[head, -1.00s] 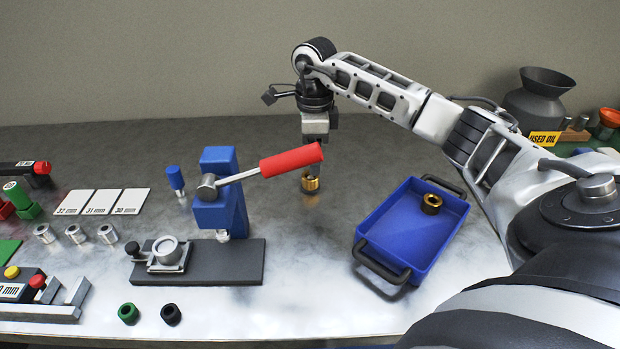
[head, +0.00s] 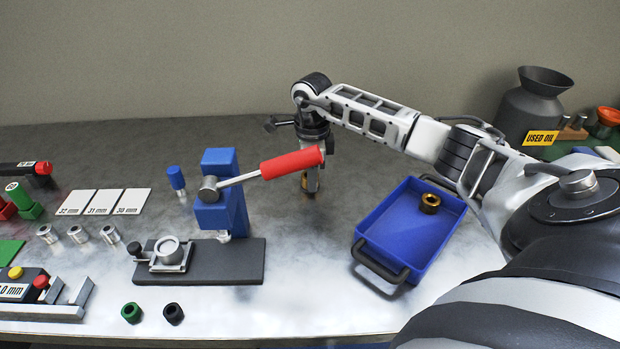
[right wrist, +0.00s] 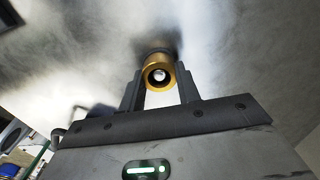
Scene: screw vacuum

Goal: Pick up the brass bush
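A brass bush (head: 306,194) stands on the table behind the red lever, mostly hidden by my right gripper (head: 309,187). In the right wrist view the bush (right wrist: 158,77) lies between the fingertips of the right gripper (right wrist: 160,82), its round bore facing the camera. The fingers are at or very close to its sides; I cannot tell whether they press on it. A second brass bush (head: 429,203) sits in the blue tray. My left gripper is not in view.
The blue tray (head: 392,256) with black handles stands right of the gripper. A blue press (head: 222,205) with a red lever (head: 291,162) stands left, close in front of the gripper. Metal sleeves (head: 78,234) and number cards (head: 104,202) lie further left. The table behind is clear.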

